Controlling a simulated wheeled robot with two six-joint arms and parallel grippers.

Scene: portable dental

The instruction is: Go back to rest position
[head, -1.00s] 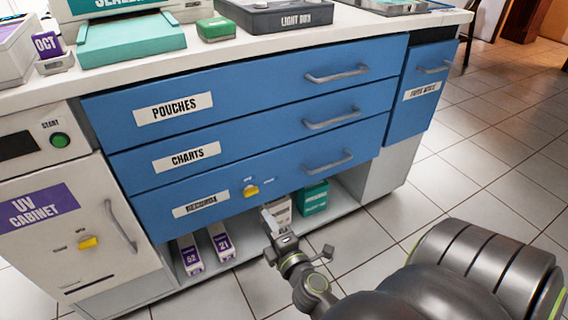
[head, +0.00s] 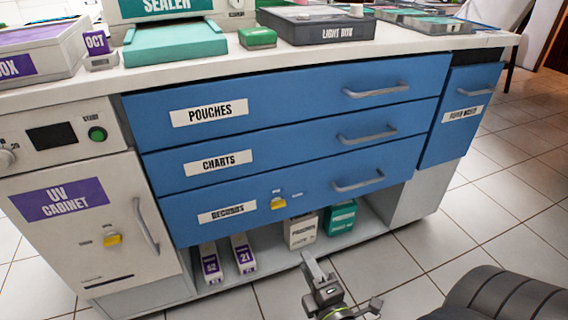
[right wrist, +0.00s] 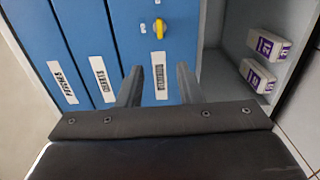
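My right gripper (head: 326,282) is low in the head view, in front of the open shelf under the blue drawers. It also shows in the right wrist view (right wrist: 158,84), where its two dark fingers stand apart with nothing between them. The records drawer (head: 330,190), with a yellow lock knob (head: 278,203), is shut. The charts drawer (head: 290,143) and pouches drawer (head: 290,95) above it are shut too. My left gripper is out of view.
The UV cabinet (head: 150,205) at left is closed. White boxes with purple labels (head: 210,264), a pale box (head: 303,231) and a green box (head: 341,217) stand on the low shelf. A light box (head: 318,27) sits on the counter (head: 280,57). Tiled floor at right is clear.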

